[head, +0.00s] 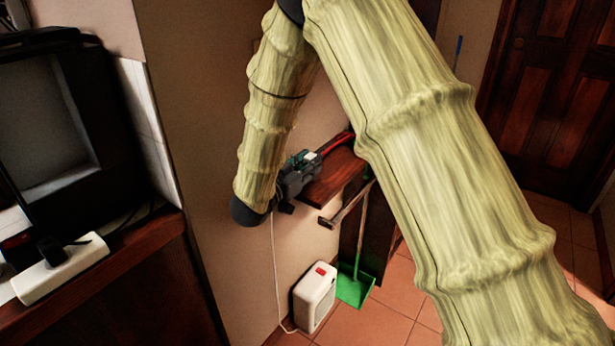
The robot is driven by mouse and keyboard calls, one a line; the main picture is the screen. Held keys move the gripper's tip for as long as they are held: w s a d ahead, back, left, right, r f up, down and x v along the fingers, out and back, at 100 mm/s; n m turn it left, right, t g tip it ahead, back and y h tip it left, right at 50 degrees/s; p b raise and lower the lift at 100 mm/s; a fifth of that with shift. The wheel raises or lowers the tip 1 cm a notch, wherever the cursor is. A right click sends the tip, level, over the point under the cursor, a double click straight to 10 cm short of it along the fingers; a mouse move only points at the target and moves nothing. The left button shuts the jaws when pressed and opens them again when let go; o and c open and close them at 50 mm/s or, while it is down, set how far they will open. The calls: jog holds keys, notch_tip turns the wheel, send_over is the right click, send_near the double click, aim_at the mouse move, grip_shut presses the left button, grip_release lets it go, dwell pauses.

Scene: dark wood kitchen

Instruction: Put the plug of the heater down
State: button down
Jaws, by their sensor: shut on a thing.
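The heater (314,298) is a small white box with a red patch on top, standing on the tiled floor by the wall. Its thin white cord (274,255) rises from the floor along the wall to my gripper (287,206). My gripper is beside the front left corner of the wooden shelf, well above the heater. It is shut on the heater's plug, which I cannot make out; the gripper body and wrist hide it.
The wooden shelf (335,176) has a red object (337,142) at its back, partly behind my arm. A green dustpan (355,288) stands right of the heater. A white power strip (58,268) with a black plug lies on the left counter. Open floor tiles lie at right.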

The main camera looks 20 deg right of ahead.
aim_at(307, 185)
notch_tip(307, 185, down, 4)
jog(key=shift+r, duration=0.2)
jog(key=shift+s+f, duration=0.1)
jog(key=shift+f, duration=0.2)
jog(key=shift+s+a+f+b, duration=0.1)
jog(key=shift+s+f+b, duration=0.05)
jog(key=shift+f+b, duration=0.2)
jog(key=c, duration=1.4)
grip_release()
jog(key=shift+f, duration=0.15)
jog(key=shift+o, duration=0.2)
jog(key=shift+r, duration=0.3)
jog(key=shift+s+a+r, duration=0.1)
jog(key=shift+a, duration=0.1)
jog(key=v, duration=1.1)
jog(key=shift+a+r+p, duration=0.15)
jog(key=shift+r+p, duration=0.25)
jog(key=shift+r, duration=0.05)
